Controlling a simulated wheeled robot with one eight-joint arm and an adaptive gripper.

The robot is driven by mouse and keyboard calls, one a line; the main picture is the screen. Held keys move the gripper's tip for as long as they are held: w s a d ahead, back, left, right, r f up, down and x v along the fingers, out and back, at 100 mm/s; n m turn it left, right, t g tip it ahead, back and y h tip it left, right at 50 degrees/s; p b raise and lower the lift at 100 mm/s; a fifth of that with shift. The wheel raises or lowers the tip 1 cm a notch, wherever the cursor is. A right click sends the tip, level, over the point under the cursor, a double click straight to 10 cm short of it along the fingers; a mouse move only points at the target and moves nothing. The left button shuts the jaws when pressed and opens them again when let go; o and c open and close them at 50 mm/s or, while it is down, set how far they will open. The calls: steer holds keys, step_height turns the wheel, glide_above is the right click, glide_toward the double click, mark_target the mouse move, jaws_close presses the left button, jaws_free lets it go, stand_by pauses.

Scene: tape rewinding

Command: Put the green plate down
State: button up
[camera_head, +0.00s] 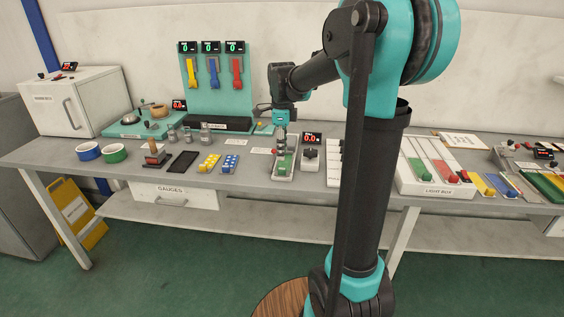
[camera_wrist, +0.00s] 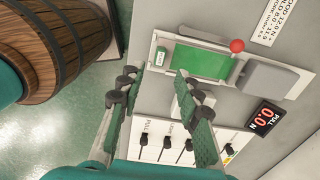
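The green plate (camera_wrist: 200,62) lies flat in a pale frame (camera_wrist: 158,45) on the bench, beside a red ball knob (camera_wrist: 237,45) in the wrist view. In the head view the green plate (camera_head: 284,163) is small and partly hidden by my gripper (camera_head: 281,150), which points down just above it. In the wrist view the two fingers of my gripper (camera_wrist: 157,75) are spread apart with nothing between them. The right fingertip appears close to the plate's lower left side; I cannot tell whether it touches.
A grey block (camera_wrist: 268,77) and a PULL display (camera_wrist: 265,117) reading 0.0 stand beside the frame. A panel with black knobs (camera_wrist: 165,142) is near my fingers. A wooden barrel (camera_wrist: 65,40) stands on the floor.

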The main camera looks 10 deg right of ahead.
step_height(320, 180, up, 5)
steer(key=s+d+f+n+t, duration=0.2)
steer(key=s+f+n, duration=0.8)
steer(key=s, duration=0.1)
steer(key=s+d+f+n+t, duration=0.2)
steer(key=s+f+n, duration=0.8)
steer(key=s+n, duration=0.1)
steer(key=shift+f+n, duration=0.2)
steer(key=shift+n, duration=0.1)
